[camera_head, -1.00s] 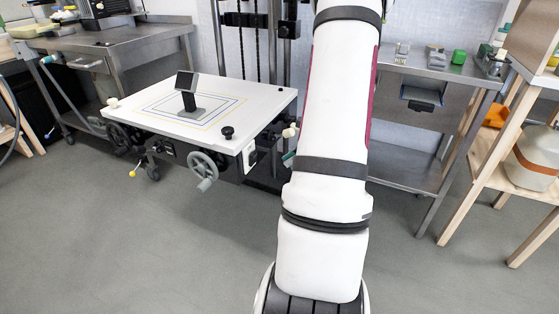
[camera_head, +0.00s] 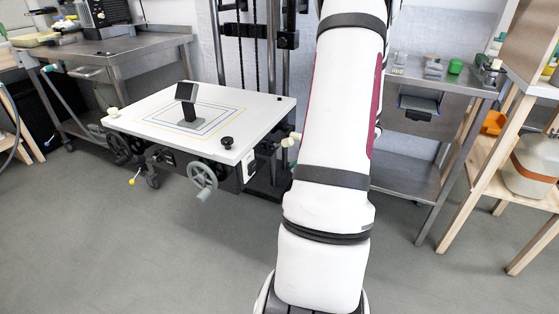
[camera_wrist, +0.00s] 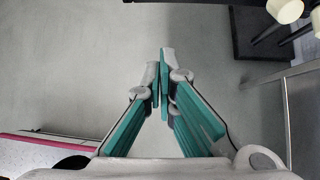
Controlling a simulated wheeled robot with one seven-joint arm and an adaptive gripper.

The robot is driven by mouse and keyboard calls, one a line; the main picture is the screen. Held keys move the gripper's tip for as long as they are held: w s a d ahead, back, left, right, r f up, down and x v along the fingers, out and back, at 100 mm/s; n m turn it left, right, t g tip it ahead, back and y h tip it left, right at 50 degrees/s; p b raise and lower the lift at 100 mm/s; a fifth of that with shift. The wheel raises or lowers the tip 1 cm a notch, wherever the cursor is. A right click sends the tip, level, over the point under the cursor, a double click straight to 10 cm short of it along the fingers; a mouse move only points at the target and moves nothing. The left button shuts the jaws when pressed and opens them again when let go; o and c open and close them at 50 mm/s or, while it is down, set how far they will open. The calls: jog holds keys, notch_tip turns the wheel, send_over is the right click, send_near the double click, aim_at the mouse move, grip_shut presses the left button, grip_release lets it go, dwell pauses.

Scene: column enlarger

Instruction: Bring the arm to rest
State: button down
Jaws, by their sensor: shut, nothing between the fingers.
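My gripper (camera_wrist: 162,75) shows in the wrist view, its two green-and-grey fingers together at the tips with nothing between them. It hangs over grey floor, apart from the things around it. In the head view my white arm rises through the middle, and my gripper is out of view there. The enlarger's white baseboard (camera_head: 170,140) stands left of my arm, with a small dark upright device (camera_head: 187,102) on it.
A grey handwheel (camera_head: 202,176) sticks out at the baseboard's front. A steel table (camera_head: 130,40) stands at the left, a steel bench (camera_head: 405,180) at the right, and a wooden rack (camera_head: 480,170) at the far right. Floor in front is clear.

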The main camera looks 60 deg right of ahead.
jog(key=w+a+r+n+y, duration=0.2)
jog(key=w+a+r+n, duration=0.25)
jog(key=a, duration=0.25)
jog(key=w+a+r+n+y, duration=0.1)
jog(key=w+a+r+n, duration=0.3)
jog(key=a, duration=0.3)
jog(key=a+r+n+g+y, duration=0.1)
jog(key=a+r+n+g, duration=0.1)
jog(key=a+r+n, duration=0.35)
jog(key=a+r+n+g+y, duration=0.1)
jog(key=a+r+n+g, duration=0.1)
jog(key=a, duration=0.7)
jog(key=s+a+r+n+g+h, duration=0.1)
jog(key=s+a+r+n+g, duration=0.1)
jog(key=s+a+n, duration=0.4)
jog(key=s+a+r+n+g+h, duration=0.1)
jog(key=s+a+n, duration=0.25)
jog(key=a, duration=0.35)
jog(key=s+a+n+g+h, duration=0.1)
jog(key=s+a+n+h, duration=0.15)
jog(key=s+n, duration=0.7)
notch_tip(320, 180, up, 28)
jog(key=s+d+t+h+p, duration=0.1)
jog(key=t+p, duration=0.3)
jog(key=p, duration=2.3)
jog(key=shift+d+r, duration=0.15)
jog(key=shift+r, duration=0.1)
